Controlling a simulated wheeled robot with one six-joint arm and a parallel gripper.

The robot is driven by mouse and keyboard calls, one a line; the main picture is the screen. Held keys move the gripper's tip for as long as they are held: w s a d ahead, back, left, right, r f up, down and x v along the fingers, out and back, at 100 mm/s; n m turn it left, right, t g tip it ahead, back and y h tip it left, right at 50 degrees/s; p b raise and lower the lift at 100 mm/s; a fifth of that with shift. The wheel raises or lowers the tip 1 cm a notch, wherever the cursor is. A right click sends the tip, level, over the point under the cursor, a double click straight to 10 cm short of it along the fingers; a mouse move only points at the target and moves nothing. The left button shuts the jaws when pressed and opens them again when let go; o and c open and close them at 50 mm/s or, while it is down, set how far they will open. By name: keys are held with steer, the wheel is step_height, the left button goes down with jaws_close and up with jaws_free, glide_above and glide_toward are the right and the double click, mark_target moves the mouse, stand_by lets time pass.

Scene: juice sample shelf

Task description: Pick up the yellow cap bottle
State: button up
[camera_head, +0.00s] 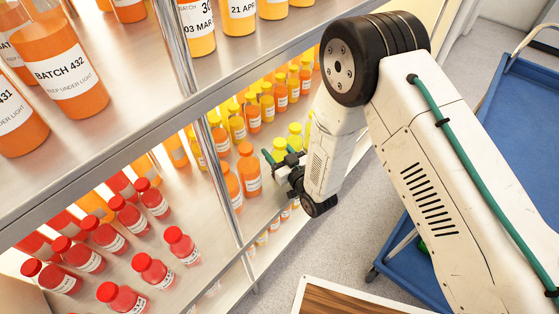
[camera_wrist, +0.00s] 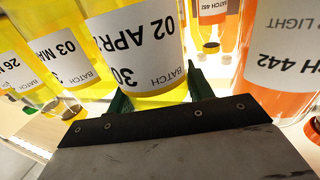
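A yellow bottle (camera_wrist: 135,45) with a white label reading "02 APR" fills the middle of the wrist view. In the head view my gripper (camera_head: 283,162) is at the front of the middle shelf, beside yellow cap bottles (camera_head: 280,147). The gripper and arm partly hide the bottles there.
Orange bottles (camera_head: 249,167) stand left of my gripper, and red bottles (camera_head: 182,244) further left. An upright metal post (camera_head: 223,182) stands between them. The upper shelf edge (camera_head: 160,122) runs above. A blue cart (camera_head: 520,130) stands at the right.

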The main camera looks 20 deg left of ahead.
steer(key=shift+c, duration=0.6)
steer(key=shift+r, duration=0.6)
step_height(320, 180, up, 2)
steer(key=shift+r, duration=0.1)
steer(key=shift+s+d+r, duration=0.15)
steer(key=shift+s+d, duration=0.25)
steer(key=shift+s, duration=0.1)
glide_toward(283, 152)
steer(key=shift+s+a+r, duration=0.6)
steer(key=shift+s+r, duration=1.35)
steer(key=shift+r, duration=0.7)
